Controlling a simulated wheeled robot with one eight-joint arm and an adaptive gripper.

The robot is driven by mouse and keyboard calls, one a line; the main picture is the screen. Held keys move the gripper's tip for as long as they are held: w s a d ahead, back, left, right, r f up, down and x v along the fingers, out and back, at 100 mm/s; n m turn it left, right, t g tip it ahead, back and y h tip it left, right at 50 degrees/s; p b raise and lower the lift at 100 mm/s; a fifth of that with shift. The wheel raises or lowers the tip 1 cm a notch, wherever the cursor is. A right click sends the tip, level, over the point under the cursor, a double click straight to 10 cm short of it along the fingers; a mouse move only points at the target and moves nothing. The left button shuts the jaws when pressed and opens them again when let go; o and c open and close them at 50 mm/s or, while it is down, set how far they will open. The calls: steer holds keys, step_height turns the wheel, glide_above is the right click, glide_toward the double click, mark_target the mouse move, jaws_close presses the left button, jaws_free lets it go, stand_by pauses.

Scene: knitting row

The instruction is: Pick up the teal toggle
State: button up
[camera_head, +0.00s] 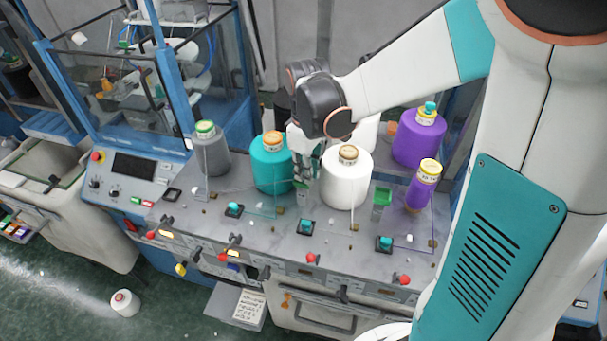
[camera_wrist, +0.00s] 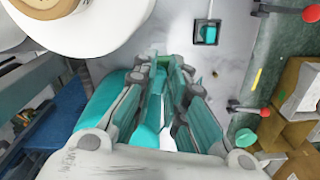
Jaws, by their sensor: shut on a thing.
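Teal toggles sit in dark square housings along the machine's grey top: a left one (camera_head: 234,209), a middle one (camera_head: 306,226) and a right one (camera_head: 384,243). One toggle in its housing also shows at the top of the wrist view (camera_wrist: 208,34), apart from my fingers. My gripper (camera_head: 304,178) is low between the teal spool (camera_head: 270,172) and the white spool (camera_head: 346,184), behind the row of toggles. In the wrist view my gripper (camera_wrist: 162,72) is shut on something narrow. The fingers and their teal parts hide it, so I cannot make out what it is.
A grey spool (camera_head: 211,153) and purple spools (camera_head: 420,140) stand along the row. A green-topped post (camera_head: 381,196) stands right of the white spool. Red-knobbed levers (camera_head: 310,259) line the front edge. A loose white spool (camera_head: 124,303) is on the floor.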

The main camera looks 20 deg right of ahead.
steer(key=shift+r, duration=0.1)
step_height(320, 180, up, 20)
steer(key=shift+s+b, duration=0.15)
steer(key=shift+b, duration=0.2)
stand_by(0.4)
